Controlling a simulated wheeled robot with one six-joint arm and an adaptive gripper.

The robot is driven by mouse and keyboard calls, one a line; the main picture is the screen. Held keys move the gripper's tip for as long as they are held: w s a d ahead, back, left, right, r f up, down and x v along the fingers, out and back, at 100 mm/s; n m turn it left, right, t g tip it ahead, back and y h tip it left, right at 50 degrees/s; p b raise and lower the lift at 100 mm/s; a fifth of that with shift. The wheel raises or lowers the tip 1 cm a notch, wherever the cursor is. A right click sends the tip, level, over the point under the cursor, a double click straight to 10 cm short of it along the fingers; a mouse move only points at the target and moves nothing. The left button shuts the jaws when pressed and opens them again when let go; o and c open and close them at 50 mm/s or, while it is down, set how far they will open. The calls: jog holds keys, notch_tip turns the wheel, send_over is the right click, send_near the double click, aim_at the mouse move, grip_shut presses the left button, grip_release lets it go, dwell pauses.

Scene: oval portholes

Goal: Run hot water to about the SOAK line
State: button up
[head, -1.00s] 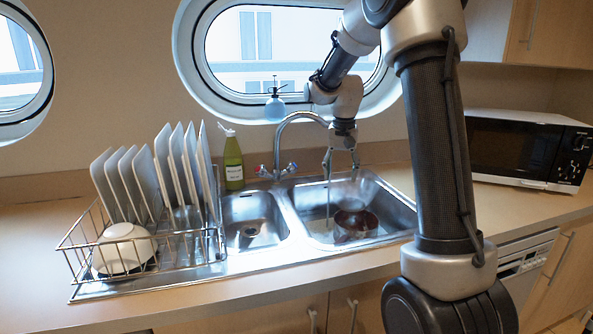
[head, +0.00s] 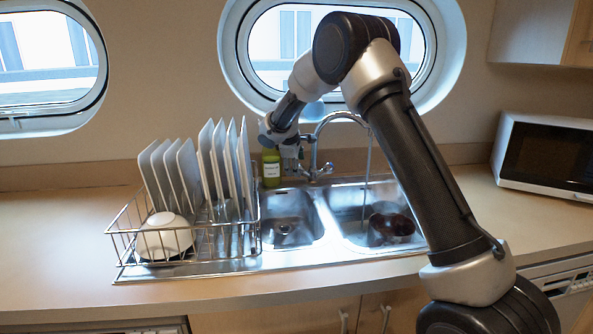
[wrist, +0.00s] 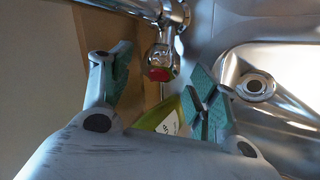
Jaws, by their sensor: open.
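The chrome faucet (head: 340,117) arches over the right basin, and a thin stream of water (head: 368,160) falls from its spout. A dark reddish-brown pot (head: 391,224) sits in that basin near the stream. Its water level and any SOAK line cannot be made out. My gripper (head: 292,168) is behind the left basin, at the left side of the faucet base. In the wrist view my open gripper (wrist: 160,85) has one finger on each side of the red-marked tap knob (wrist: 160,73), without visibly gripping it. The other tap handle (head: 325,169) shows right of my gripper.
A wire rack (head: 125,240) with plates and a white bowl (head: 164,237) stands left of the empty left basin (head: 290,215). A microwave (head: 545,155) is at right.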

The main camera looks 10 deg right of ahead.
jog(key=shift+x, duration=1.75)
jog(key=c, duration=1)
jog(key=n+g, duration=0.2)
jog(key=n, duration=0.1)
jog(key=shift+y, duration=0.3)
jog(key=shift+n+g, duration=1)
jog(key=shift+n, duration=0.3)
